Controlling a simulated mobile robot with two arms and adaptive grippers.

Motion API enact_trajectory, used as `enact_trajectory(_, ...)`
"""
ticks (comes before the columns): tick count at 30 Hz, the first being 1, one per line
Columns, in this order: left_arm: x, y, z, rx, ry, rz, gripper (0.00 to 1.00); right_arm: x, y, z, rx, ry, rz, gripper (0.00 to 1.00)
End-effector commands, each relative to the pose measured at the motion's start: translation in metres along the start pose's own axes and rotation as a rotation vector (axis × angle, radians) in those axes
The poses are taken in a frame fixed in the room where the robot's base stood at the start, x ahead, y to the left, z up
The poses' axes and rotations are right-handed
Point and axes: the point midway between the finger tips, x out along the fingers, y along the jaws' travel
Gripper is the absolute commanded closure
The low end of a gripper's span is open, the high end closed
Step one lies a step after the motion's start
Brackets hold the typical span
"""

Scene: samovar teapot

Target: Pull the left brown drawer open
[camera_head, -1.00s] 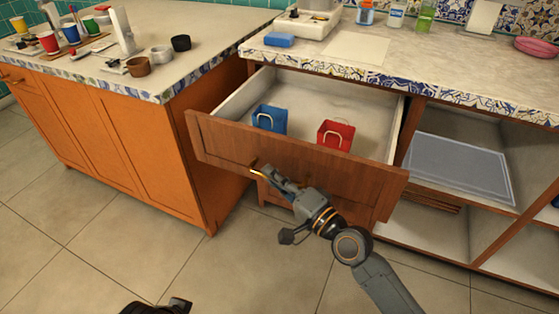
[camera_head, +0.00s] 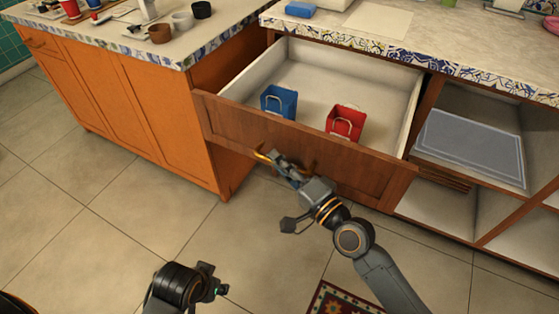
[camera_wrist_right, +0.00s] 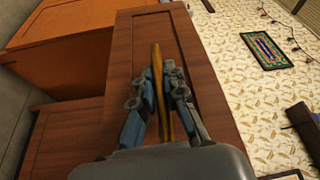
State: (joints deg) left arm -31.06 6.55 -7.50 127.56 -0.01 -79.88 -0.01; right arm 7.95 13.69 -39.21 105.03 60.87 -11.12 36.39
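The left brown drawer (camera_head: 350,172) is pulled well out from under the counter, its pale inside showing. Its golden handle (camera_wrist_right: 159,88) stands between the fingers of my right gripper (camera_wrist_right: 163,85) in the right wrist view. The fingers are close in on both sides of the handle and look shut on it. In the head view my right gripper (camera_head: 277,163) is at the drawer front and partly hides the handle. My left gripper (camera_head: 212,283) is low in the head view, above the floor, away from the drawer; its finger opening is unclear.
A blue box (camera_head: 279,102) and a red box (camera_head: 345,122) with handles sit in the drawer. An orange cabinet (camera_head: 130,110) stands close to its left. Open shelves (camera_head: 466,150) are to its right. The tiled floor in front is mostly clear, with a patterned rug (camera_head: 345,300).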

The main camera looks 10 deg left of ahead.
Motion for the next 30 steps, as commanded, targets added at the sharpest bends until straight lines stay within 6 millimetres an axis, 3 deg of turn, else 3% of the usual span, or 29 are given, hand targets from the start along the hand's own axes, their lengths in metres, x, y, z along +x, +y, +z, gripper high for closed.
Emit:
enact_trajectory(1,0.000,0.000,0.000,0.000,0.000,0.000,0.60,0.000,0.002,0.000,0.000,-0.001,0.003,0.77)
enact_trajectory(3,0.000,0.000,0.000,0.000,0.000,0.000,0.60,0.000,0.001,0.000,0.000,0.000,0.003,0.66)
enact_trajectory(14,0.000,0.000,0.000,0.000,0.000,0.001,0.60,-0.004,0.001,-0.001,-0.001,0.000,0.001,0.66)
enact_trajectory(30,0.000,0.000,0.000,0.000,0.000,0.000,0.60,-0.097,0.002,0.000,-0.003,-0.003,0.006,0.66)
